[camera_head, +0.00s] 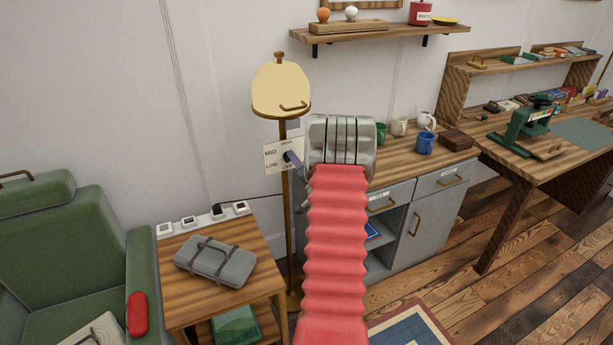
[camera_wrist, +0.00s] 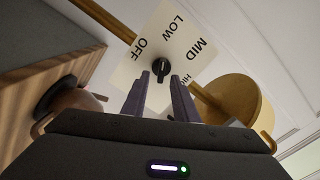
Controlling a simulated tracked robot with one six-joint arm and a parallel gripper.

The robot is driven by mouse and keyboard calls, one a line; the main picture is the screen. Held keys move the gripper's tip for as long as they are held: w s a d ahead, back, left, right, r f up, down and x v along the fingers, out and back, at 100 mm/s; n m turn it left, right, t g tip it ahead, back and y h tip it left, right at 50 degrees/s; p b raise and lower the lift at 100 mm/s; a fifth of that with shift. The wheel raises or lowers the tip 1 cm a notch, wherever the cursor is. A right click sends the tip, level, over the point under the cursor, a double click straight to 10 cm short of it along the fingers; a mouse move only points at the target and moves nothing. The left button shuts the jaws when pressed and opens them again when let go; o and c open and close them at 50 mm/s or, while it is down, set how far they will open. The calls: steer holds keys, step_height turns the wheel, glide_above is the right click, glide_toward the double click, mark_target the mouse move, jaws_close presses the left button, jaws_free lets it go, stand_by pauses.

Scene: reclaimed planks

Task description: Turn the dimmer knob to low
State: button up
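The dimmer's white plate (camera_head: 271,158) is by the brass lamp pole, with OFF, LOW, MID and HIGH on it. It also shows in the wrist view (camera_wrist: 180,25), turned nearly upside down. The black dimmer knob (camera_wrist: 161,67) sits on the plate; its exact pointing is hard to tell. My gripper (camera_wrist: 161,77) is open, its two dark fingers apart on either side of the knob in the picture. I cannot tell whether they touch it. In the head view my gripper (camera_head: 292,159) is at the plate's right side, and the knob is hidden.
The lamp's cream shade (camera_head: 281,88) is just above the plate. A side table (camera_head: 256,266) with a grey case (camera_head: 215,262) stands below left, beside a green armchair (camera_head: 40,235). A grey cabinet (camera_head: 437,209) with mugs on top stands to the right, behind my arm.

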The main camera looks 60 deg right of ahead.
steer(key=v, duration=1.2)
steer(key=shift+s, duration=0.2)
steer(key=shift+a+f, duration=0.1)
